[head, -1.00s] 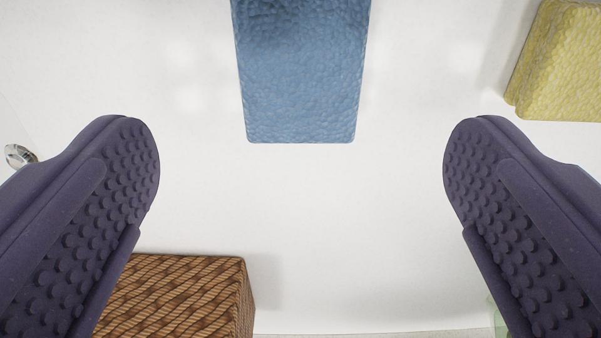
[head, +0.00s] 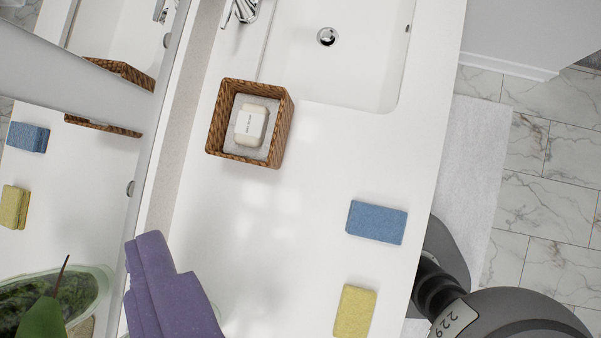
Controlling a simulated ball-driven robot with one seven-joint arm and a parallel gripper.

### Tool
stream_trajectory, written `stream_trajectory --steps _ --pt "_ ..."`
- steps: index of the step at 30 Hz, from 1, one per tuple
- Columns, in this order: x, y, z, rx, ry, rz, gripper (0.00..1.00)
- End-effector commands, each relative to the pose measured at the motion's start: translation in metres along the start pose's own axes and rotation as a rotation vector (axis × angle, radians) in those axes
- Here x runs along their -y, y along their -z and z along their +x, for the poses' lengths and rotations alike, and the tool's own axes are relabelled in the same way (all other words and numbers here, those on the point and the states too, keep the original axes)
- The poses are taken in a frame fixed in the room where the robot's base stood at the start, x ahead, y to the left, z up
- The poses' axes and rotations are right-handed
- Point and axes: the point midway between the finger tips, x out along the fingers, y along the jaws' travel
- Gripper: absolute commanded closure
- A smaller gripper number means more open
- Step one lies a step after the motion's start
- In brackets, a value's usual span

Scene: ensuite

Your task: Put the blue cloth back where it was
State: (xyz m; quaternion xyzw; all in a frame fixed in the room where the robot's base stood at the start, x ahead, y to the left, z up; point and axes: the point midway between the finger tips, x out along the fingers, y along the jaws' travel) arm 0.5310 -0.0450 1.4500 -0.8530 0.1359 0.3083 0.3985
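The blue cloth (head: 377,222) is a folded, block-like bundle lying flat on the white counter, near its right edge. No gripper part touches it.
A yellow folded cloth (head: 355,312) lies below the blue one. A mirror (head: 80,170) and plant (head: 45,305) are at left. The middle counter is clear.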

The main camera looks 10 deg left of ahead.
Motion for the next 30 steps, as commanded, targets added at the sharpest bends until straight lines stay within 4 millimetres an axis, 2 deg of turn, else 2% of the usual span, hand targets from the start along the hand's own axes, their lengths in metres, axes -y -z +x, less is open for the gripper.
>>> stream_trajectory --steps 1,3,6,9,10,14,22,26,30 --pt "0.032 0.016 -0.043 -0.076 0.071 -0.169 0.03" --pt "0.067 0.030 -0.099 -0.183 0.135 -0.404 0.03" --pt "0.100 0.039 -0.162 -0.315 0.176 -0.649 0.03" --pt "0.117 0.041 -0.201 -0.399 0.187 -0.792 0.03" --pt "0.120 0.041 -0.207 -0.414 0.187 -0.818 0.03" --pt "0.124 0.042 -0.218 -0.440 0.186 -0.863 0.03" --pt "0.121 0.039 -0.214 -0.436 0.186 -0.859 0.03" --pt "0.106 0.027 -0.198 -0.435 0.186 -0.858 0.03" --pt "0.078 0.004 -0.169 -0.435 0.186 -0.857 0.03"
